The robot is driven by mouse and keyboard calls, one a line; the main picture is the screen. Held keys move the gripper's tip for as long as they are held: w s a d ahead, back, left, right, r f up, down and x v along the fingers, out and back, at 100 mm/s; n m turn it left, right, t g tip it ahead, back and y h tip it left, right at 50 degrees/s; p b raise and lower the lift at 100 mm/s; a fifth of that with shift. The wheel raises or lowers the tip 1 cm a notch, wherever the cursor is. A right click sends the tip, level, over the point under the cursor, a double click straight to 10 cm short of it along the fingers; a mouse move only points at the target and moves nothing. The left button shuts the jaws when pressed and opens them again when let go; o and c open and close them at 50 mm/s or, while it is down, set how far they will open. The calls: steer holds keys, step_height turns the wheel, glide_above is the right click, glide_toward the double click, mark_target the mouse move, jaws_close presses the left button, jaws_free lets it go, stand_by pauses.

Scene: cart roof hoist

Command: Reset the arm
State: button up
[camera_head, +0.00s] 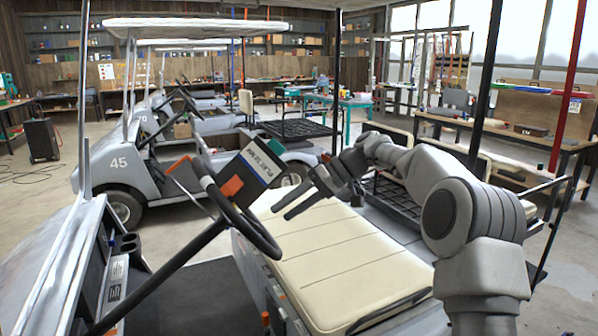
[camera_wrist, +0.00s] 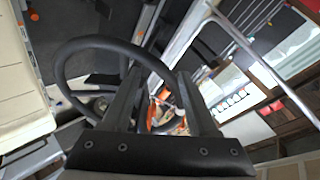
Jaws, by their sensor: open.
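My gripper (camera_head: 281,211) hangs over the cream bench seat (camera_head: 340,265) of the nearest cart, just right of its black steering wheel (camera_head: 264,241). Its fingers point down and left in the head view. In the wrist view my gripper (camera_wrist: 159,72) shows two dark fingers spread apart, with nothing held between them. The steering wheel (camera_wrist: 62,62) shows behind the fingers there, and the seat (camera_wrist: 20,90) lies at the left edge. My arm comes in from the right side of the head view, bent at the elbow.
A blue and white lettered panel (camera_head: 262,160) stands beyond the steering wheel. Dark roof posts (camera_head: 485,80) rise at the right. A black rear rack (camera_head: 395,200) lies behind the seat. Another cart marked 45 (camera_head: 115,165) stands beyond. A workbench (camera_head: 515,133) is at the right.

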steer(key=s+d+r+m+t+h+p, duration=0.1)
steer(key=s+d+r+h, duration=0.15)
steer(key=s, duration=0.35)
steer(key=s+d+r+m+t+h+p, duration=0.1)
steer(key=s+d+r+m+h, duration=0.15)
steer(key=s, duration=0.45)
steer(key=s+d+r+m+t+h+p, duration=0.1)
steer(key=s+d+r+t+h, duration=0.15)
steer(key=s, duration=0.35)
steer(key=s+d+f+m+t+h+p, duration=0.1)
steer(key=s+d, duration=0.3)
steer(key=s, duration=0.4)
steer(key=s+d+f+m+t+h+p, duration=0.1)
steer(key=s+d+f+m+h, duration=0.1)
steer(key=s, duration=0.7)
steer(key=d+f, duration=0.1)
steer(key=d, duration=0.1)
steer(key=shift+d+f, duration=0.4)
steer(key=shift+o, duration=0.3)
